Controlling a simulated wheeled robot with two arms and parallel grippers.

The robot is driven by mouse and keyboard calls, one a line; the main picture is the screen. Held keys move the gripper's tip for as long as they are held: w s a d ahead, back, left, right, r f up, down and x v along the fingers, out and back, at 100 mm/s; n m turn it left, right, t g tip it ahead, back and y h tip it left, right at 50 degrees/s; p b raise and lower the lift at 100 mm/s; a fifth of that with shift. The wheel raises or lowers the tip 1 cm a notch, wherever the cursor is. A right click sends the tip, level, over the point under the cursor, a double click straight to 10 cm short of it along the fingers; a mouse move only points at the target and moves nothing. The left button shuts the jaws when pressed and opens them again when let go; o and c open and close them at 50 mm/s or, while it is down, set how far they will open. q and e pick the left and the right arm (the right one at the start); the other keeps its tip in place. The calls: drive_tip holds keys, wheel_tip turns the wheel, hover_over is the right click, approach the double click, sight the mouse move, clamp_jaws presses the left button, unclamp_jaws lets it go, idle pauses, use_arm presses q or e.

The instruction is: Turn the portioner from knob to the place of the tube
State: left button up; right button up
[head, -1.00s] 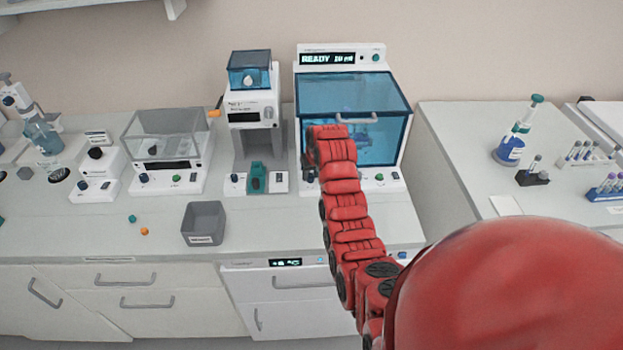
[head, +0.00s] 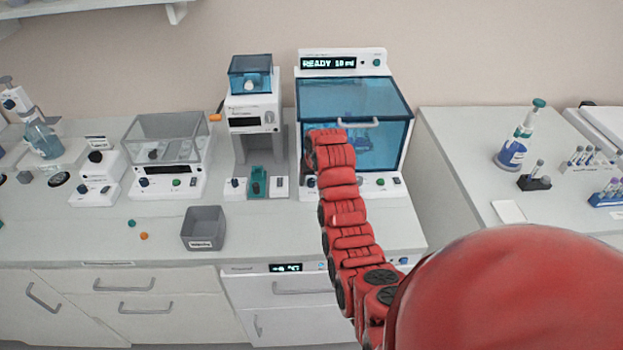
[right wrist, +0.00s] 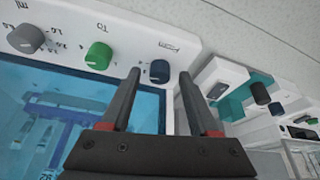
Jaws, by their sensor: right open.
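The portioner (head: 357,95) is a white unit with a blue see-through lid, shut, and a display reading READY 10 ml. In the right wrist view its front panel carries a dark blue from knob (right wrist: 159,71), a green knob (right wrist: 98,55) marked To and a grey knob (right wrist: 26,38) marked ml. My right gripper (right wrist: 157,78) is open and empty, its fingertips on either side of the blue knob; I cannot tell if they touch it. The head view has my red right arm in front of the portioner. Blurred tube shapes show behind the lid. My left gripper is out of view.
Left of the portioner stands a white machine (head: 247,115) with a teal holder, close to my arm. A grey bin (head: 203,230) is on the counter in front.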

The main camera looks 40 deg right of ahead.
drive_tip(key=shift+s+r, duration=0.1)
drive_tip(key=shift+r, duration=0.05)
drive_tip(key=shift+s+r+b, duration=0.1)
drive_tip(key=shift+r+b, duration=0.15)
drive_tip(key=shift+b, duration=0.05)
drive_tip(key=b+v, duration=0.1)
drive_tip(key=v, duration=0.4)
drive_tip(key=shift+r, duration=0.1)
wheel_tip(320, 180, up, 10)
drive_tip(key=p, duration=1.5)
hover_over(314, 192)
drive_tip(key=s+a, duration=0.1)
drive_tip(key=s, duration=0.3)
drive_tip(key=shift+s+a+r+p, duration=0.2)
drive_tip(key=shift+a+r+p, duration=0.05)
drive_tip(key=shift+p, duration=0.4)
drive_tip(key=shift+w, duration=0.1)
